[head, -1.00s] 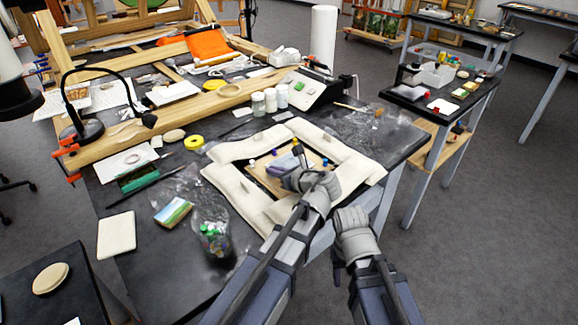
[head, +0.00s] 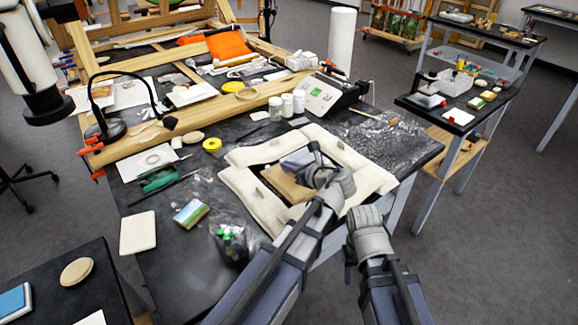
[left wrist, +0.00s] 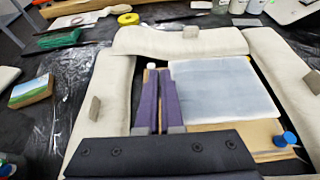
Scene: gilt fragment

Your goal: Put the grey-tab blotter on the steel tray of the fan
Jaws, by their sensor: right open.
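Inside a square of cream padded bolsters (head: 372,179) lies a wooden board (head: 288,186) with a pale blue-grey pad on it; the pad (left wrist: 222,92) is clearest in the left wrist view. I cannot tell for sure which thing is the grey-tab blotter; small grey tabs stick up from the bolsters. My left gripper (head: 312,160) is over the board, its purple fingers (left wrist: 160,100) close together beside the pad's left edge. Whether they grip something thin is unclear. My right gripper (head: 348,262) is open and empty in front of the table. I cannot pick out the fan's steel tray.
A pale device (head: 322,97) with a green display and several jars (head: 287,105) stand behind the bolsters. A bag of green-capped items (head: 231,240) and a small landscape picture (head: 190,213) lie left of them. A side table (head: 440,112) is at the right.

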